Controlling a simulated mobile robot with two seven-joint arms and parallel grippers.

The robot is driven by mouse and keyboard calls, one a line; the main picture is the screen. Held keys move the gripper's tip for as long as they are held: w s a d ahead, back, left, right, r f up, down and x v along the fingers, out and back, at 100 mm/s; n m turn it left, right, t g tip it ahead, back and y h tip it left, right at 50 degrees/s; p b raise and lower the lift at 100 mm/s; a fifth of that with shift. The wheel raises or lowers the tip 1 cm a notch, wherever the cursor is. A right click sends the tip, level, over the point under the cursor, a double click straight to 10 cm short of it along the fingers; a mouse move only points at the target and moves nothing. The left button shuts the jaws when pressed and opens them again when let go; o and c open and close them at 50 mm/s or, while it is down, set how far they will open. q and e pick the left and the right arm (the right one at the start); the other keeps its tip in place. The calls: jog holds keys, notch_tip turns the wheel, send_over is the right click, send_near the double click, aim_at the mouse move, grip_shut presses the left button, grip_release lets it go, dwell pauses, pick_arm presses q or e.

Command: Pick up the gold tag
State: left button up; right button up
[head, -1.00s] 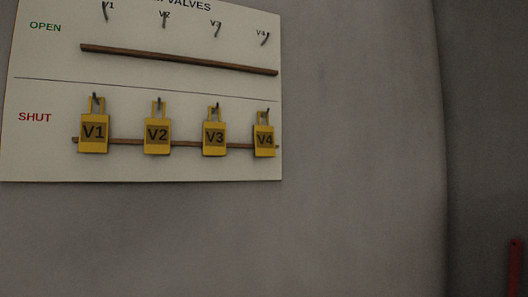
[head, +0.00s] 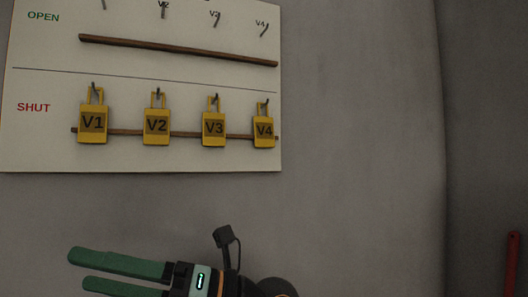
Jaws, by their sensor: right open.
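Several gold tags hang in the SHUT row of a white board, each from a hook: V1 (head: 93,124), V2 (head: 157,127), V3 (head: 214,129) and V4 (head: 264,132). Their lower parts rest in front of a brown rail. Which one the task means cannot be told from the picture. My right gripper (head: 76,269) is at the bottom left, below the board, with its green fingers pointing left. It is open with an empty gap, apart from all the tags. My left gripper is out of view.
The white board (head: 140,85) is on a grey wall. Its OPEN row has empty hooks above a second brown rail (head: 180,50). Bare wall (head: 360,150) lies right of the board. A red bar (head: 512,265) stands at the lower right.

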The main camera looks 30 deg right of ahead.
jog(key=r+n+h, duration=0.1)
jog(key=m+t+h, duration=0.8)
jog(key=t+h, duration=0.5)
jog(key=h, duration=0.7)
send_near(264, 120)
jog(key=w+p, duration=0.1)
jog(key=w, duration=0.1)
jog(key=w+p, duration=0.1)
jog(key=w, duration=0.1)
jog(key=w+p, duration=0.2)
jog(key=w, duration=0.1)
jog(key=shift+w+d+r, duration=0.1)
jog(key=shift+d+r, duration=0.05)
jog(key=shift+r, duration=0.15)
jog(key=shift+w+f, duration=0.1)
jog(key=shift+w, duration=0.2)
